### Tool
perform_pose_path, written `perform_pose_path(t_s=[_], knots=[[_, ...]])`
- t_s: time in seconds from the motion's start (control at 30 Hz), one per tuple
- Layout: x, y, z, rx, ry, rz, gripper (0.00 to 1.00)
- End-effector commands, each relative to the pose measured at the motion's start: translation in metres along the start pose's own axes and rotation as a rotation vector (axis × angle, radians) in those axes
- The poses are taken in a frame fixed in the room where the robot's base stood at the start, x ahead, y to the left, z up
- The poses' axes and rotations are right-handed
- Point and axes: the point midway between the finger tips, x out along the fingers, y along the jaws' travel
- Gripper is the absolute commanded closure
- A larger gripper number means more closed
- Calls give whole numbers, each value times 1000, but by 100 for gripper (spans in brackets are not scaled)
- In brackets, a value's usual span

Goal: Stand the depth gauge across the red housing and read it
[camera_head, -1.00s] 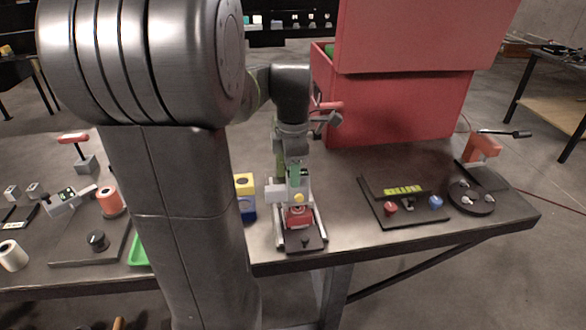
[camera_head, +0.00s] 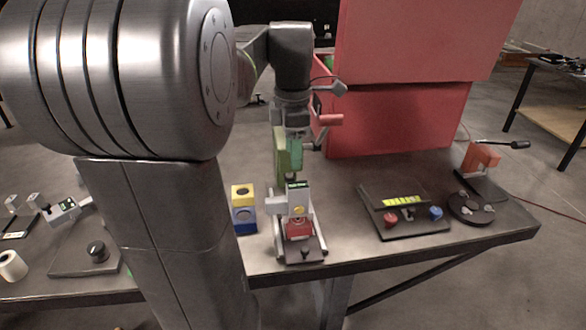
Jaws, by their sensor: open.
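The depth gauge (camera_head: 298,202), a grey block with a small dark display and a yellow button, stands upright at the red housing (camera_head: 299,229). It hides the housing's upper part, so I cannot tell exactly how its foot rests across it. The display's digits are too small to read. The housing sits on a dark plate between two pale rails (camera_head: 278,240).
A yellow-and-blue block stack (camera_head: 244,209) stands close left of the rails. A red cabinet (camera_head: 400,115) rises behind. A dark panel with red and blue knobs (camera_head: 405,212) and a round dark turntable (camera_head: 470,206) stand on the right. My arm hides much of the left table.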

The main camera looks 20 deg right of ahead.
Motion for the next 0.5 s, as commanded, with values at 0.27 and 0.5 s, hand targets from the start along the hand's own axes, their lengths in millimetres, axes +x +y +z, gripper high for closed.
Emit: perform_pose_path(t_s=[0.27,0.5], knots=[[-36,0,0,0,0,0,48],[-39,0,0,0,0,0,48]])
